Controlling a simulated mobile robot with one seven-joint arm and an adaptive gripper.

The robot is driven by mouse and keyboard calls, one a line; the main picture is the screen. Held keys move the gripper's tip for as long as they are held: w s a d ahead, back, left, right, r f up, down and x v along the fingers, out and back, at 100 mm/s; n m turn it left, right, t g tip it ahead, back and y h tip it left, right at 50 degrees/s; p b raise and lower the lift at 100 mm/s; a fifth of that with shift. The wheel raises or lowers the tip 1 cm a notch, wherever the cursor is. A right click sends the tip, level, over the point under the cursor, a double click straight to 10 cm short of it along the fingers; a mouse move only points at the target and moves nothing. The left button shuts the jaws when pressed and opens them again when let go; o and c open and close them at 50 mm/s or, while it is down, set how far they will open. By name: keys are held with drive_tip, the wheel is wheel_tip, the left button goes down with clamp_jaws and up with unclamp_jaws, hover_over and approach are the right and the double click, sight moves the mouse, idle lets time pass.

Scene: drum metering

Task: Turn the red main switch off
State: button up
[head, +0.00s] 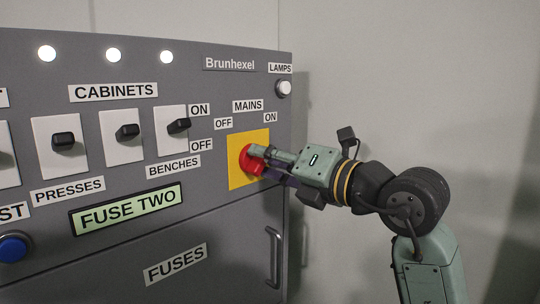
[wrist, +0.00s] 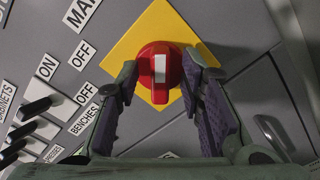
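The red main switch (head: 246,163) is a rotary knob on a yellow square plate (head: 236,180), below the MAINS label with OFF at its upper left and ON at its upper right. In the wrist view the knob (wrist: 160,90) shows a white mark on its grip, running up and down the picture. My gripper (head: 262,157) is at the knob. In the wrist view its fingers (wrist: 160,78) stand apart on either side of the knob, the right one very close to it; I cannot tell whether it touches. In the head view the gripper hides part of the knob.
The grey panel has black toggle switches (head: 128,131) left of the plate, with a BENCHES switch (head: 178,126) nearest. A LAMPS button (head: 284,88) is above right. A handle (head: 273,257) projects below. Bare wall is on the right.

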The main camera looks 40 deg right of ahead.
drive_tip(key=shift+c, duration=0.2)
clamp_jaws()
idle(0.3)
